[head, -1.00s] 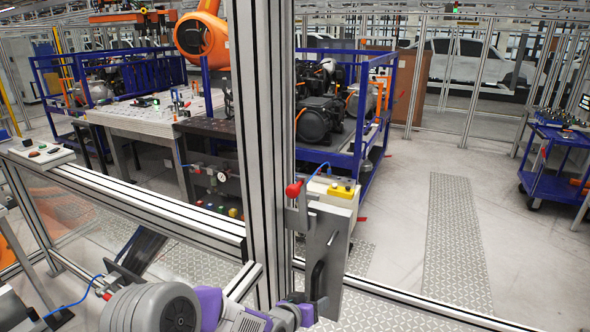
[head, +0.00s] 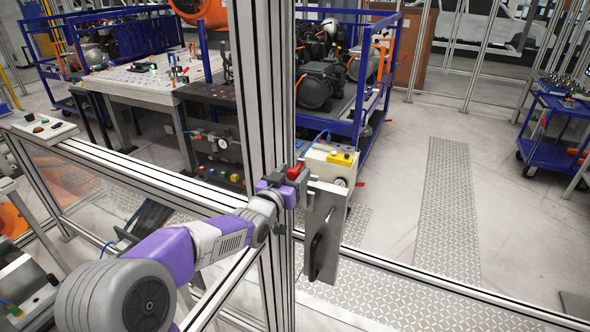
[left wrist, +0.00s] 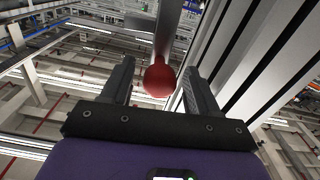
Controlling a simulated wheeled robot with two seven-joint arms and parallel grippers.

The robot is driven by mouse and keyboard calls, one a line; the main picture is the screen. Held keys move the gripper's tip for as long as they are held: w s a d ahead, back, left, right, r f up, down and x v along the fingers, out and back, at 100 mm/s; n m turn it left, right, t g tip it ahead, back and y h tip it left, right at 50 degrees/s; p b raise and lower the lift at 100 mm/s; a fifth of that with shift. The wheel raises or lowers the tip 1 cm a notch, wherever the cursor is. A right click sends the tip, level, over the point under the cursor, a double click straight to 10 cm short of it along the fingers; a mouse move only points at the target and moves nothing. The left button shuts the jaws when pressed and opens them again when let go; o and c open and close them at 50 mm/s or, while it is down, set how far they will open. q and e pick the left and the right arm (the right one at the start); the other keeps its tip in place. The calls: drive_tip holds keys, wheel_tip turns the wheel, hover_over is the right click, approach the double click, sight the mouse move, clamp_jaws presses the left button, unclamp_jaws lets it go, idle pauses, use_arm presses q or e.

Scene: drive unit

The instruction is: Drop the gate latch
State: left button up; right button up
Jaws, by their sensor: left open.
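The gate latch has a red ball knob (head: 294,172) on the aluminium post, beside a grey metal plate (head: 328,212) with a black handle (head: 316,258). My left gripper (head: 286,180) is up at the knob, on its near side. In the left wrist view the red knob (left wrist: 159,80) sits between the two open dark fingers, with a gap to each, closer to the right finger. A grey bar runs away from the knob there. In the head view the gripper partly hides the latch's pivot area. My right gripper is not in view.
The thick aluminium post (head: 262,90) stands right beside my gripper. A fence rail (head: 150,178) runs to the left. Behind the plate is a pale box with a yellow top (head: 341,158). Blue carts stand further back. Open floor lies to the right.

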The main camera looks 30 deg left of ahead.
use_arm(q)
drive_tip(key=shift+w+a, duration=0.1)
drive_tip(key=shift+w, duration=0.7)
drive_tip(key=shift+c, duration=0.2)
clamp_jaws()
